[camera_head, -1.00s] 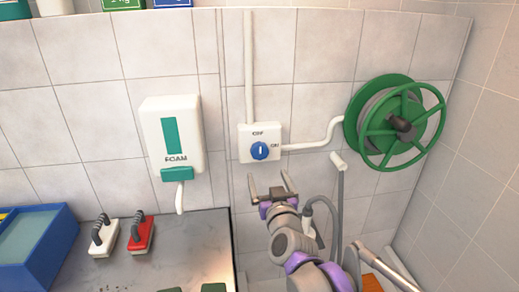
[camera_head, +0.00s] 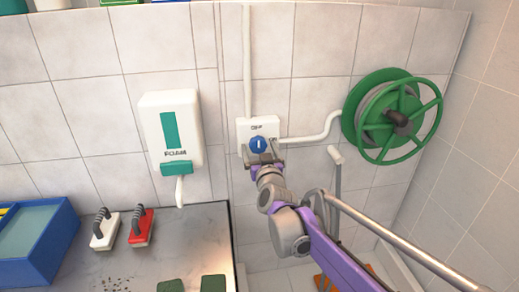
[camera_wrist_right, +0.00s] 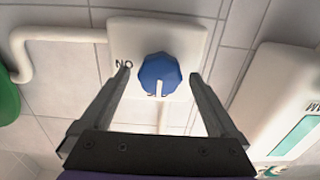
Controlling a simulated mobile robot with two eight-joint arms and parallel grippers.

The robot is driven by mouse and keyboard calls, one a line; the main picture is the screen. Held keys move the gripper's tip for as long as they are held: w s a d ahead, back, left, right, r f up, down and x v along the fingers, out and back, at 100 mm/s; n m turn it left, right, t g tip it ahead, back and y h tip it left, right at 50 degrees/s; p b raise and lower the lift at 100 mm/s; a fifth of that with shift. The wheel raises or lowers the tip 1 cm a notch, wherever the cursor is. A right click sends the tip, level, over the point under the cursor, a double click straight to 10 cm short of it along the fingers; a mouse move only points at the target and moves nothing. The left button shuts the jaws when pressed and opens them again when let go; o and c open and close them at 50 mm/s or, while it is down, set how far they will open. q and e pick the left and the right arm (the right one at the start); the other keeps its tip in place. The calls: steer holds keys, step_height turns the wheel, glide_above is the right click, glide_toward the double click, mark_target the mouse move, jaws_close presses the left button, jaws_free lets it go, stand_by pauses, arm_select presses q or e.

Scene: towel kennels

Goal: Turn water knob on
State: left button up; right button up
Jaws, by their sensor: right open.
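The blue water knob (camera_head: 258,145) sits on a white wall plate (camera_head: 244,128). Its white mark stands upright, pointing to the OFF label. In the right wrist view, which is upside down, the knob (camera_wrist_right: 160,74) shows between two open fingers, with the ON label (camera_wrist_right: 124,64) beside one fingertip. My right gripper (camera_head: 263,150) is open at the plate, its fingers on either side of the knob. I cannot tell whether they touch it. The gripper hides the ON label in the head view. My left gripper is not in view.
A white FOAM dispenser (camera_head: 171,130) hangs left of the plate. A green hose reel (camera_head: 366,105) is on the wall to the right. Red (camera_head: 141,230) and white (camera_head: 104,232) brushes and a blue bin (camera_head: 50,255) stand on the counter (camera_head: 190,240).

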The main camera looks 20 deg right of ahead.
steer(key=shift+c, duration=0.3)
steer(key=c, duration=1.3)
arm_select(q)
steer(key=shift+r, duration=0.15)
arm_select(e)
steer(key=shift+m, duration=0.4)
steer(key=m+p, duration=0.1)
steer(key=m, duration=0.3)
steer(key=shift+r, duration=0.1)
steer(key=m+p, duration=0.2)
steer(key=m, duration=0.2)
steer(key=m+p, duration=0.2)
steer(key=m, duration=0.3)
steer(key=shift+m, duration=0.4)
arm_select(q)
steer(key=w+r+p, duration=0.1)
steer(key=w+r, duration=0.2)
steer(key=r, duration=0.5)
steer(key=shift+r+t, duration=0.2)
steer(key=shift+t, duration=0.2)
arm_select(e)
steer(key=shift+m, duration=1.6)
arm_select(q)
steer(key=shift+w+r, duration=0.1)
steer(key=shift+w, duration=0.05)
arm_select(e)
steer(key=shift+m, duration=0.3)
